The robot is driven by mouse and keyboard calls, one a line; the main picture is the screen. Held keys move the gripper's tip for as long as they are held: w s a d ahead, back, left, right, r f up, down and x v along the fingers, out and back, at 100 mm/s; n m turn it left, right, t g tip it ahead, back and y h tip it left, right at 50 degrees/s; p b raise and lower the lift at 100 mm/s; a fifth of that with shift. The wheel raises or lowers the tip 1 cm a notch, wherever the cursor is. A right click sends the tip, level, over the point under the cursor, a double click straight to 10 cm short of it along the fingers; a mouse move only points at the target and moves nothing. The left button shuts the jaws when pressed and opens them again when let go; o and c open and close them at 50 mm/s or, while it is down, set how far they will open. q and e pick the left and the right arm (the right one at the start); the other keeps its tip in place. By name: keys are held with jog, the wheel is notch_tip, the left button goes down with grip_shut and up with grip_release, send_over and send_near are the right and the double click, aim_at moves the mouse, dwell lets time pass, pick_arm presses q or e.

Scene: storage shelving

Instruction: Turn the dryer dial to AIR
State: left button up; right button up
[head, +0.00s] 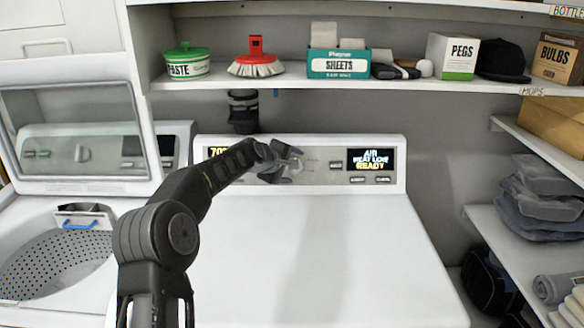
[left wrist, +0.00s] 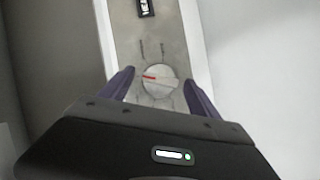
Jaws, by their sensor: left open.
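The dryer (head: 330,245) is a white machine with a grey control panel (head: 325,164) along its back. A display on the panel (head: 371,160) shows AIR, a blurred middle line and READY. My left gripper (head: 292,162) is in front of the panel, left of the display. In the left wrist view, the round pale dial (left wrist: 159,81) with a red mark sits between the open fingers of my left gripper (left wrist: 160,85). I cannot tell whether the fingers touch it. In the head view the gripper partly hides the dial. My right gripper is not in view.
An open washer (head: 60,255) with a raised lid stands at left. A shelf above the dryer (head: 280,85) holds a green PASTE tub (head: 187,62), a red brush (head: 256,60) and a SHEETS box (head: 338,63). Side shelves with folded cloth (head: 540,190) are at right. The dryer top is clear.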

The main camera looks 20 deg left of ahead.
pick_arm(q)
jog(key=b+v, duration=0.1)
jog(key=v, duration=0.6)
jog(key=shift+b, duration=0.4)
jog(key=shift+s, duration=0.1)
